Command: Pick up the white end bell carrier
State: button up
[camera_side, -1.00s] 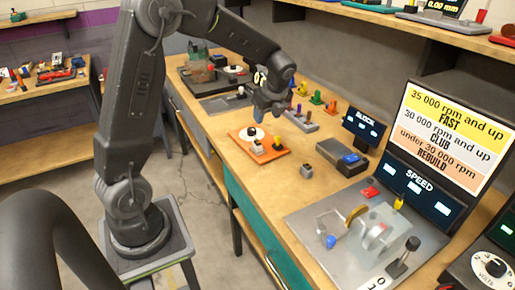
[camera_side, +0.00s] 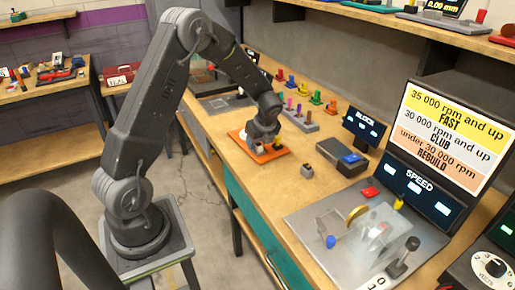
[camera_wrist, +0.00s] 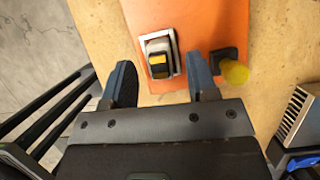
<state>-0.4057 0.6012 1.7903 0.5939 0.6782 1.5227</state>
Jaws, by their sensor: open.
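The orange board (camera_side: 270,155) lies on the wooden bench, and it also shows in the wrist view (camera_wrist: 215,25). A small white block with a black and yellow top (camera_wrist: 160,58), which looks like the white end bell carrier, stands on it. In the side view the block (camera_side: 260,148) is partly hidden by my gripper. My gripper (camera_wrist: 161,72) is open and empty above the board. Its two dark fingers straddle the block's line in the wrist view, with the block between and slightly beyond the tips. I cannot tell the height gap.
A yellow knob on a dark post (camera_wrist: 235,72) stands on the board close to my right finger. A small grey block (camera_side: 307,170) and a grey-blue box (camera_side: 342,158) lie to the right. A rack of coloured pegs (camera_side: 300,119) stands behind.

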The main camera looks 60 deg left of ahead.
jog(key=shift+a+f, duration=0.3)
jog(key=shift+f, duration=0.35)
jog(key=shift+c, duration=0.4)
grip_shut()
